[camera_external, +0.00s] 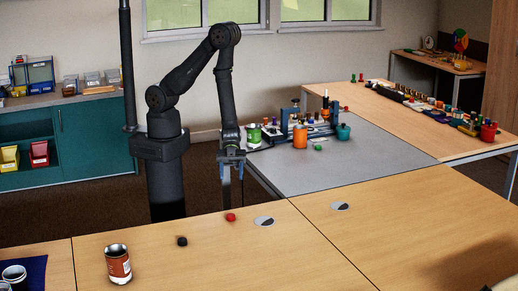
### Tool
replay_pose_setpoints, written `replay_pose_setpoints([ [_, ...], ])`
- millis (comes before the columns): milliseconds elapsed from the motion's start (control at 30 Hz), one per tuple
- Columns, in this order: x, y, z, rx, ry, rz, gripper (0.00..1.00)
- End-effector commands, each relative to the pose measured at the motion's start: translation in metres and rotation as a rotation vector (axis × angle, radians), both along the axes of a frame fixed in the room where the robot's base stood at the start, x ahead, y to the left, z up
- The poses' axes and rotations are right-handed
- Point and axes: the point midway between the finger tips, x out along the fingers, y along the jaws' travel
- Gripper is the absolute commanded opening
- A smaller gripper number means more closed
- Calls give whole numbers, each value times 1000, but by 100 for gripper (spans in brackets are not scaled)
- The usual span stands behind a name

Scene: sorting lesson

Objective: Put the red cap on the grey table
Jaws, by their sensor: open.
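A small red cap (231,217) lies on the wooden table near its back edge. My gripper (232,182) points down behind that edge, above and just beyond the red cap, apart from it. Its jaws are open, and I see nothing between them. The grey table (335,178) stands to the right of my gripper, behind the wooden tables. Its front and middle surface is bare.
On the grey table's back part stand an orange container (300,137), a green can (254,136), a teal pot (343,132) and a blue rack (290,116). On the wooden table are a black cap (182,241) and an open tin can (118,264).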

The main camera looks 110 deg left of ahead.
Motion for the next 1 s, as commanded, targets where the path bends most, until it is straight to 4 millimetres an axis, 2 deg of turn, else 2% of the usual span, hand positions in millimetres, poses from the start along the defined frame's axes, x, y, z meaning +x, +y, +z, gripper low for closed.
replay_pose_setpoints([
  [67, 3, 0, -1, 5, 4, 9, 52],
  [167, 19, 4, -5, 35, 31, 67, 52],
  [267, 50, 13, -13, 86, 96, 196, 52],
  [400, 101, 32, -20, 138, 240, 470, 52],
  [500, 129, 45, -19, 138, 357, 676, 52],
  [600, 149, 55, -16, 111, 490, 880, 52],
  [733, 162, 58, -9, 46, 684, 1132, 52],
  [833, 164, 52, 0, -21, 850, 1308, 52],
  [1000, 153, 21, 21, -140, 1178, 1561, 52],
])
